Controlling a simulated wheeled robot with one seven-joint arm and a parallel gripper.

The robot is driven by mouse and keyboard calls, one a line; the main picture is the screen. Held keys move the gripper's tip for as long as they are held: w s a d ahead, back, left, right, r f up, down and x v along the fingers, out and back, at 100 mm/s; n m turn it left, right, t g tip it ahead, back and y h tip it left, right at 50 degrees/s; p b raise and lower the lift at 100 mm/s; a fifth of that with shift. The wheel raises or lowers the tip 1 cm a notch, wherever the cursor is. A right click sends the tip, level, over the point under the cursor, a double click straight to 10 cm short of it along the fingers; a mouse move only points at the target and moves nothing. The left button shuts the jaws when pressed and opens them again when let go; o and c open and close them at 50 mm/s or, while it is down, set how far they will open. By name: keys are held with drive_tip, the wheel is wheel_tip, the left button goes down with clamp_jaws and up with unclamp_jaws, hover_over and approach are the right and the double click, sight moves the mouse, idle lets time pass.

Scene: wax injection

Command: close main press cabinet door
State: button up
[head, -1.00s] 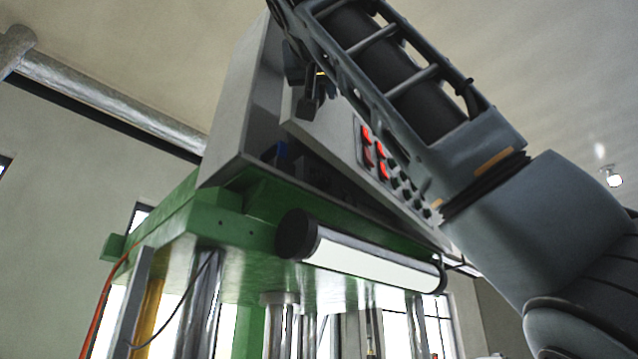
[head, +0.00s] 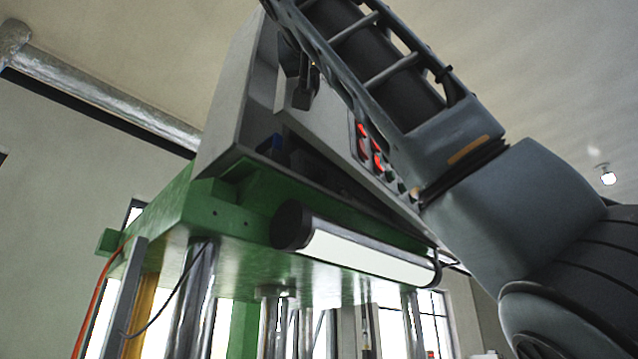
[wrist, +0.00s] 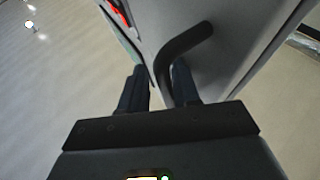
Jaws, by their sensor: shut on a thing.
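The grey main press cabinet (head: 222,125) sits on top of the green press. Its door (head: 335,128) stands partly open, with a dark gap between its free left edge and the cabinet's left wall. Red and green buttons (head: 364,147) show on the door's face, partly covered by my arm. My gripper (head: 303,88) is at the door's upper left part in the head view. In the wrist view, the fingers of my gripper (wrist: 160,88) are shut on the bent black door handle (wrist: 186,42), in front of the door panel (wrist: 225,30).
A white tube lamp (head: 365,255) with black ends runs along the front of the green press top (head: 165,215), below the door. Dark and blue parts (head: 270,148) sit inside the cabinet. Open air lies to the right.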

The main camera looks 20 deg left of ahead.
sight(314, 84)
drive_tip(key=shift+s+a+f+b, duration=0.1)
drive_tip(key=shift+a+f+b, duration=0.15)
drive_tip(key=shift+f+b, duration=0.45)
drive_tip(key=shift+s+a+f+b, duration=0.1)
drive_tip(key=shift+a+f+b, duration=0.15)
drive_tip(key=shift+f, duration=0.7)
drive_tip(key=shift+s+f+b, duration=0.3)
drive_tip(key=shift+s+b, duration=0.1)
drive_tip(key=shift+s, duration=0.15)
drive_tip(key=s, duration=0.1)
drive_tip(key=s+a+b, duration=0.1)
drive_tip(key=s, duration=0.1)
drive_tip(key=shift+a+f, duration=0.1)
drive_tip(key=b+v, duration=0.2)
drive_tip(key=v, duration=0.5)
drive_tip(key=shift+s, duration=0.3)
drive_tip(key=shift+f, duration=0.1)
